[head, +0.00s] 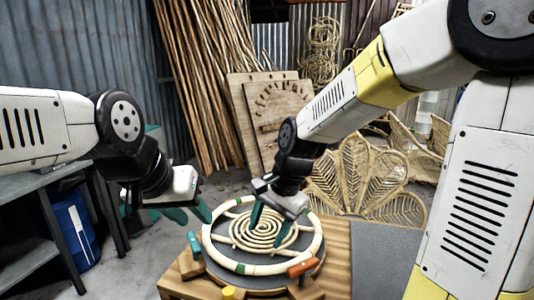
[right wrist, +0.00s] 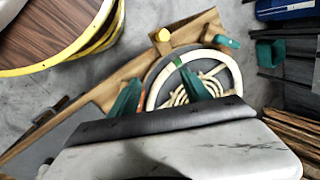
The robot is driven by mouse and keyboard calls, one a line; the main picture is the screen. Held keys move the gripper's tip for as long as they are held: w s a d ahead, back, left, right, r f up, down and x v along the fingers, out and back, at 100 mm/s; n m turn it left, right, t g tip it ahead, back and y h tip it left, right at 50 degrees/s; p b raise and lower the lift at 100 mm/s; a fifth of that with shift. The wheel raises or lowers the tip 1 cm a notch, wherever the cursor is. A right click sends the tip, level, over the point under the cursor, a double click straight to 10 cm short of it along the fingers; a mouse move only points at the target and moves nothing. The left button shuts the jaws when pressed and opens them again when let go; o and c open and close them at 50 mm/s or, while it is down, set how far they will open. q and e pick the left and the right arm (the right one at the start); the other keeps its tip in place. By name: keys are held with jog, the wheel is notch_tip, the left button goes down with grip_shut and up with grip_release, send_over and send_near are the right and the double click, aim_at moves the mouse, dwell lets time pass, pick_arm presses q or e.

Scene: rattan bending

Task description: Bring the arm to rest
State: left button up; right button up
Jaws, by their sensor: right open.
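A pale rattan ring (head: 213,250) with green bands and a rattan spiral (head: 262,233) inside it lies on a round grey disc on the wooden workbench (head: 335,245). The ring also shows in the right wrist view (right wrist: 153,98). My right gripper (head: 270,224) points down over the spiral, its green fingers apart and nothing seen between them. In the right wrist view my right gripper (right wrist: 158,92) has its fingers spread near the ring; contact cannot be told. My left gripper (head: 190,212) hangs left of the ring, fingers apart and empty.
A teal clamp (head: 194,243), an orange clamp (head: 301,268) and a yellow knob (head: 228,292) stand around the disc. A grey shelf (head: 30,255) with a blue bin (head: 76,233) is at the left. Woven rattan panels (head: 365,180) stand behind the bench.

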jog(key=s+d+r+n+t, duration=0.2)
jog(key=s+d+r+n, duration=0.1)
jog(key=d, duration=0.4)
jog(key=s+d+r+n+t+h, duration=0.1)
jog(key=s+d+r+n+t, duration=0.1)
jog(key=s+d+r+n, duration=0.2)
jog(key=s+d+r, duration=0.2)
jog(key=d+r, duration=0.1)
jog(key=shift+d+r+t, duration=0.15)
jog(key=shift+d+t, duration=0.05)
jog(key=shift+t, duration=0.2)
